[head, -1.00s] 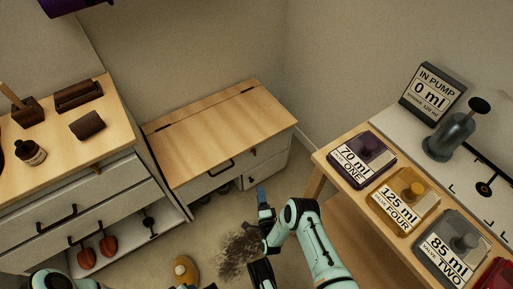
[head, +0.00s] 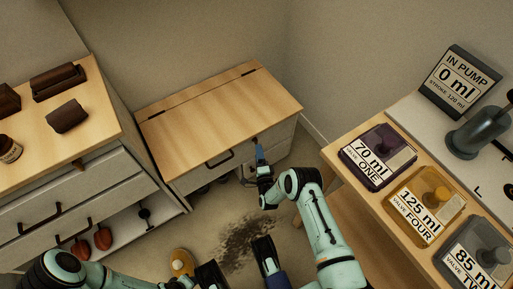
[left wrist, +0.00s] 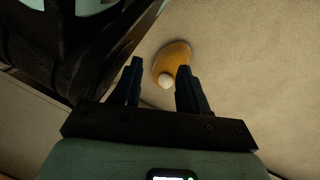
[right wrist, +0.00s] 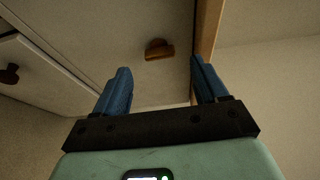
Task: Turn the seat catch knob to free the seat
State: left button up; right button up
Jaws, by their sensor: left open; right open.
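The seat is a low wooden-topped bench (head: 205,115) with white fronts, in the middle of the head view; its lid looks shut. A brown catch knob (right wrist: 159,50) sits on its front panel in the right wrist view. My right gripper (right wrist: 158,68) is open, its blue fingers short of the knob on either side, not visibly touching it. In the head view these fingers (head: 260,154) are at the right end of the bench front and partly cover the knob area. My left gripper (left wrist: 160,67) is open and empty above the floor.
A yellow slipper-like object (head: 181,262) lies on the floor beside a dark patch (head: 250,240). A drawer cabinet (head: 105,160) stands left. On the right, a table (head: 345,200) holds labelled valve blocks and a pump (head: 480,130).

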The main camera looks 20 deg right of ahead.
aim_at(256, 141)
pick_arm(q)
jog(key=s+f+g+b, duration=0.2)
jog(key=s+f+b, duration=0.1)
jog(key=s, duration=0.4)
jog(key=shift+a+f+g, duration=0.3)
jog(key=shift+a+f, duration=0.1)
jog(key=shift+f, duration=0.05)
pick_arm(e)
jog(key=shift+x, duration=2.35)
pick_arm(q)
jog(key=shift+w, duration=0.1)
pick_arm(e)
jog(key=c, duration=1.1)
